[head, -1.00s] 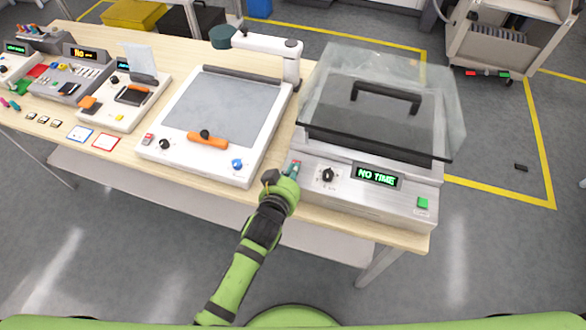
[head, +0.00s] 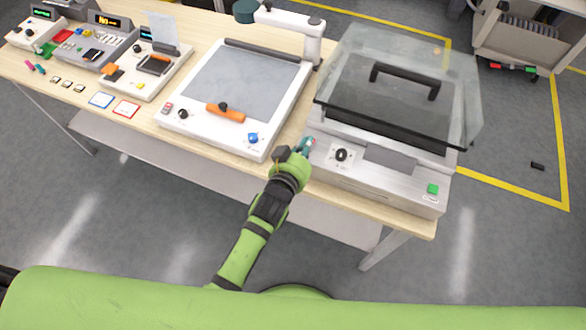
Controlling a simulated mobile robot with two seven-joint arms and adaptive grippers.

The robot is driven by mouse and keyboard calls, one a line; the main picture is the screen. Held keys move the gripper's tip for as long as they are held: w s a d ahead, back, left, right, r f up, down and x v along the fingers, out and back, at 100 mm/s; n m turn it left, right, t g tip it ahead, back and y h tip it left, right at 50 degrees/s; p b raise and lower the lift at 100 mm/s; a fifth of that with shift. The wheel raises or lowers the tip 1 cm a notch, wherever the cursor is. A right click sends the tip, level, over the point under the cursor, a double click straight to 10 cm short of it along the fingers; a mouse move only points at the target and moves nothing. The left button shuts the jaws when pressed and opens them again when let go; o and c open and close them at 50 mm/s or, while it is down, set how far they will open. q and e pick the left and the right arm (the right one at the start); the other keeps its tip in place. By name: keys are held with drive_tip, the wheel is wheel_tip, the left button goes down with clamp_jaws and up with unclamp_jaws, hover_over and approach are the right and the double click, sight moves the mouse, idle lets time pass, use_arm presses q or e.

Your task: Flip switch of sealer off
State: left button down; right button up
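The sealer (head: 375,182) is the silver machine with a clear lid (head: 392,85) and black handle at the right end of the table in the head view. Its front panel has a black knob (head: 341,155), a blank grey display (head: 390,160) and a green button (head: 432,188). My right gripper is out of view.
A white machine with a grey plate (head: 243,90) and orange handle stands just left of the sealer. Smaller devices and cards lie farther left on the wooden table (head: 150,112). A trolley (head: 520,40) stands behind at the right.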

use_arm(q)
drive_tip(key=f+b+v, duration=0.1)
drive_tip(key=b+v, duration=0.2)
drive_tip(key=v, duration=0.7)
drive_tip(key=shift+s+f+b, duration=0.3)
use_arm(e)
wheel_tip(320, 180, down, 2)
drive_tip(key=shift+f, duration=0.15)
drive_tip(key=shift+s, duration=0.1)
